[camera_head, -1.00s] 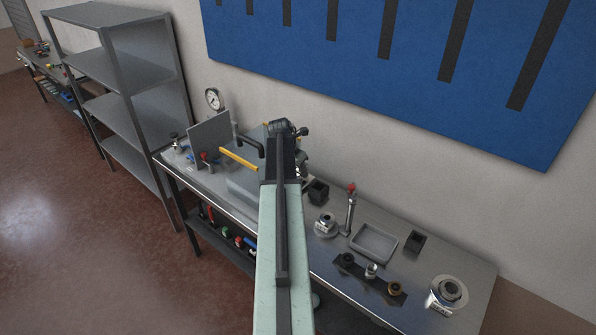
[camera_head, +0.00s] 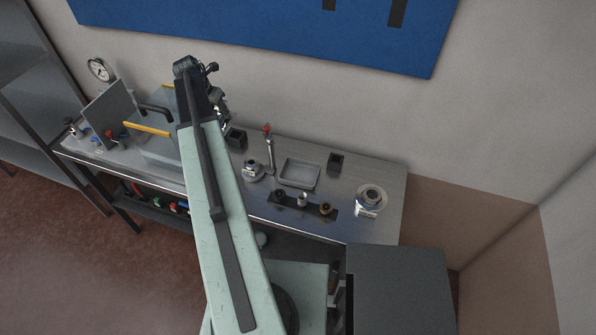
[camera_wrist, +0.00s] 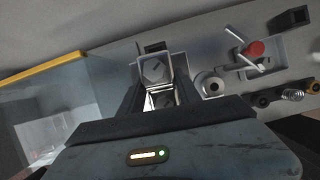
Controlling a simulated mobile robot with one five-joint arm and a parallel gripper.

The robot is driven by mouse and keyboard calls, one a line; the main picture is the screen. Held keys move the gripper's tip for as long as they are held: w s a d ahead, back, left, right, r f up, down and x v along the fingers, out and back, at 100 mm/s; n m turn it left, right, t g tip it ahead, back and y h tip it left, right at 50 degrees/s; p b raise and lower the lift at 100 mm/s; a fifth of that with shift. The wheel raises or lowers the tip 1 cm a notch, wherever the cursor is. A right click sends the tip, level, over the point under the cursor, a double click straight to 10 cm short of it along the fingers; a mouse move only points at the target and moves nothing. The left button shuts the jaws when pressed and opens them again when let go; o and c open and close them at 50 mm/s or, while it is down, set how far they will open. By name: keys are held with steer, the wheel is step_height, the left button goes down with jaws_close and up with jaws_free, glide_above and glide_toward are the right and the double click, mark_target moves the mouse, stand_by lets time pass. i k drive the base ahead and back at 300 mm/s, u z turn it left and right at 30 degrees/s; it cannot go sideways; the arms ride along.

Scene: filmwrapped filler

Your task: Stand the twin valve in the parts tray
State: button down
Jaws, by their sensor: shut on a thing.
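My gripper (camera_wrist: 158,92) is shut on a grey, blocky metal piece, apparently the twin valve (camera_wrist: 152,70), seen end-on between the fingers in the wrist view. In the head view the arm mostly hides my gripper (camera_head: 222,108) and the held piece, which are near the wall side of the bench, right of the yellow-edged box. The parts tray (camera_head: 298,186) is a shallow grey rectangular tray on the bench, to the right of my gripper. It looks empty in the head view. The held piece is apart from the tray.
An upright red-topped fitting (camera_head: 269,152) stands just left of the tray, beside a round metal flange (camera_head: 252,171). A dark block (camera_head: 335,162) is right of the tray. A dark strip (camera_head: 285,205) with fittings lies in front.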

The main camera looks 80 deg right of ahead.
mark_target(300, 175)
steer(key=z, duration=0.4)
steer(key=k, duration=1.75)
steer(key=z, duration=0.1)
steer(key=i, duration=1.65)
steer(key=z, duration=0.05)
